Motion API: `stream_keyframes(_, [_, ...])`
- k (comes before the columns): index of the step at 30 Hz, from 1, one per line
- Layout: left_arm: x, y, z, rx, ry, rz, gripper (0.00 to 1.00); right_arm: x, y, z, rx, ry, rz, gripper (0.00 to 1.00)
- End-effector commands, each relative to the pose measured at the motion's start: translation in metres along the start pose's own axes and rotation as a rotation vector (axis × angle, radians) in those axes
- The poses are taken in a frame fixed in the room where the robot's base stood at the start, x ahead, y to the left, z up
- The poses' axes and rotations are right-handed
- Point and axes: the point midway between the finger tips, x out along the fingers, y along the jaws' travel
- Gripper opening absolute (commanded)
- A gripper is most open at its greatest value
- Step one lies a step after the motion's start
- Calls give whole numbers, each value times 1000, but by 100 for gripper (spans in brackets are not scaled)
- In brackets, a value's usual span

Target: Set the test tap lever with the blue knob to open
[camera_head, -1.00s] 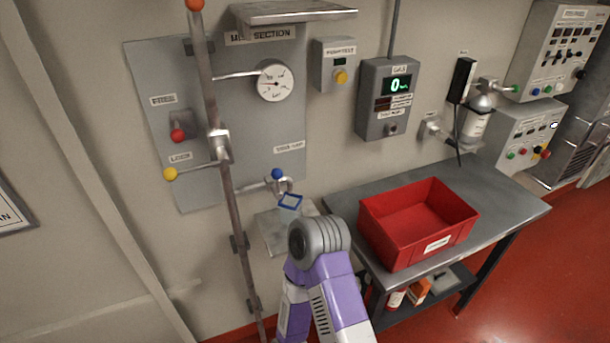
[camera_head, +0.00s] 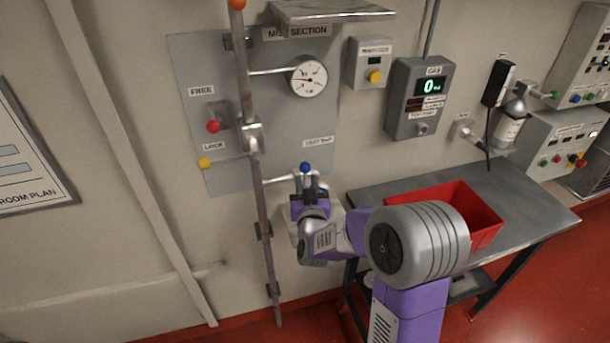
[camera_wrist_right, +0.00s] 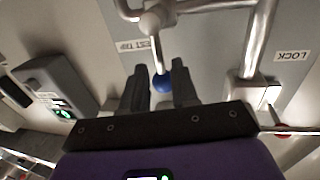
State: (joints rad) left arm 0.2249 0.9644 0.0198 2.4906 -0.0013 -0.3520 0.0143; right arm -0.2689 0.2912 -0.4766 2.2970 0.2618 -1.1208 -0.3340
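The blue knob (camera_head: 305,167) of the test tap lever shows just above my right gripper (camera_head: 308,188), under the test tap label (camera_head: 318,142). In the right wrist view the blue knob (camera_wrist_right: 162,83) sits at the end of a short metal lever (camera_wrist_right: 157,50) joined to the tap's pipework (camera_wrist_right: 150,18). My right gripper (camera_wrist_right: 162,92) is open, with one dark finger on each side of the knob and a visible gap to each finger. The arm and gripper hide the lower tap in the head view. My left gripper is not in view.
A vertical pipe (camera_head: 262,210) stands left of the tap, with a yellow-knobbed lever (camera_head: 205,162) and a red knob (camera_head: 213,126) nearby. A gauge (camera_head: 309,77) is above. A red crate (camera_head: 484,236) stands on the grey table (camera_head: 535,195) at right.

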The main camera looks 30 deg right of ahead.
Motion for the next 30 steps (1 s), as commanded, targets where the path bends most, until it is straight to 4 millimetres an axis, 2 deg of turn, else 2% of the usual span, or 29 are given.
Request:
stream_keyframes(3, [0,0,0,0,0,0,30,18,0,1,-3,0,0,29])
stream_keyframes(9, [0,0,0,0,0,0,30,36,0,0,-1,-1,0,29])
stream_keyframes(19, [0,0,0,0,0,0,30,39,0,1,-1,-2,-2,29])
stream_keyframes(25, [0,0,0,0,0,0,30,39,0,1,0,-2,-2,0])
stream_keyframes(30, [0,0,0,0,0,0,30,39,0,0,0,-1,-2,0])
